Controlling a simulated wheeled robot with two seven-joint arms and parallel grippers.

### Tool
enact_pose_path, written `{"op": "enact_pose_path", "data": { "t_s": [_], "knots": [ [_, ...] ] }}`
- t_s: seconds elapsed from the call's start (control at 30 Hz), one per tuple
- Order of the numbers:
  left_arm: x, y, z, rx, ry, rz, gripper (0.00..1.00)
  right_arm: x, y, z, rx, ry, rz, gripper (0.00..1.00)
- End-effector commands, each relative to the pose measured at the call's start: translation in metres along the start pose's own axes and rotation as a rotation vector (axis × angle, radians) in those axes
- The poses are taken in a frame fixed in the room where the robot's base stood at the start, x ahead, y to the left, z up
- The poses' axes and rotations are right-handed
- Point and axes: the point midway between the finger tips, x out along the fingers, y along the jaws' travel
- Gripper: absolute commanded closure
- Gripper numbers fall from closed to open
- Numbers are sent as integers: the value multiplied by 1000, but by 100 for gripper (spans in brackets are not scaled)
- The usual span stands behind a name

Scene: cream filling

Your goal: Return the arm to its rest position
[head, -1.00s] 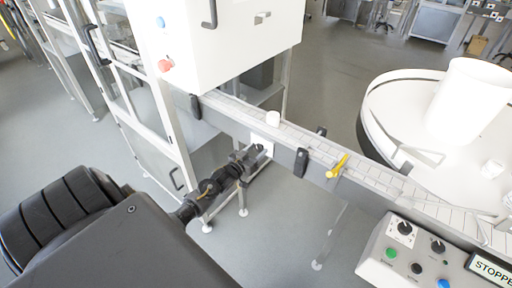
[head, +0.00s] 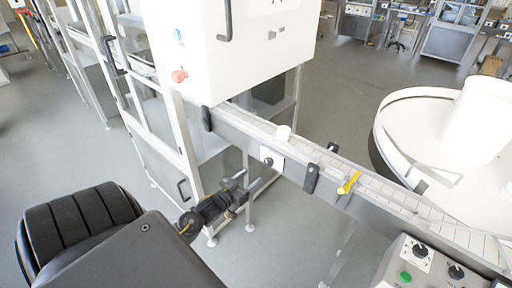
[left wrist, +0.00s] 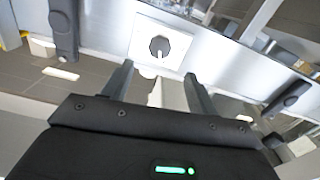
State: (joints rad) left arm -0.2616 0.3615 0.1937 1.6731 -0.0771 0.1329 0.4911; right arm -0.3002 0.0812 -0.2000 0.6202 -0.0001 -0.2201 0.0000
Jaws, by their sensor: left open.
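My left gripper (head: 246,184) is open and empty. It hangs in the air below and to the left of the black rotary knob (head: 267,161) on its white plate, on the side of the conveyor (head: 325,165). In the left wrist view the two fingers (left wrist: 159,82) stand apart, with the knob (left wrist: 160,46) beyond them and a gap between. The knob's pale mark looks about upright there. My left arm reaches in from the lower left of the head view. My right gripper is not in view.
A white machine cabinet (head: 250,55) with a glazed frame stands at the left and back. A round white table (head: 400,120) and control box (head: 435,262) are at right. Floor below is clear.

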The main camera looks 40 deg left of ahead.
Motion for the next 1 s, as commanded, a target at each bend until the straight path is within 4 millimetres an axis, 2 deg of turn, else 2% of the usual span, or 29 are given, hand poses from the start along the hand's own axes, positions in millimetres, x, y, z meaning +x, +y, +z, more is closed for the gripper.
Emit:
{"op": "enact_pose_path", "data": {
  "t_s": [0.17,0.7,0.8,0.87,0.97,1.0],
  "knots": [
    [-9,0,0,0,0,0,41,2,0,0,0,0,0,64],
    [-8,0,0,1,0,1,41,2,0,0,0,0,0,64],
    [-9,-2,4,49,-18,-10,41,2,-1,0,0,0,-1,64],
    [-12,-12,23,90,-71,-37,41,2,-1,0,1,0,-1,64],
    [-25,-25,78,143,-206,-77,41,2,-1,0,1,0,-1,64],
    [-34,-29,106,161,-276,-92,41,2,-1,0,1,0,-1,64]
  ]
}}
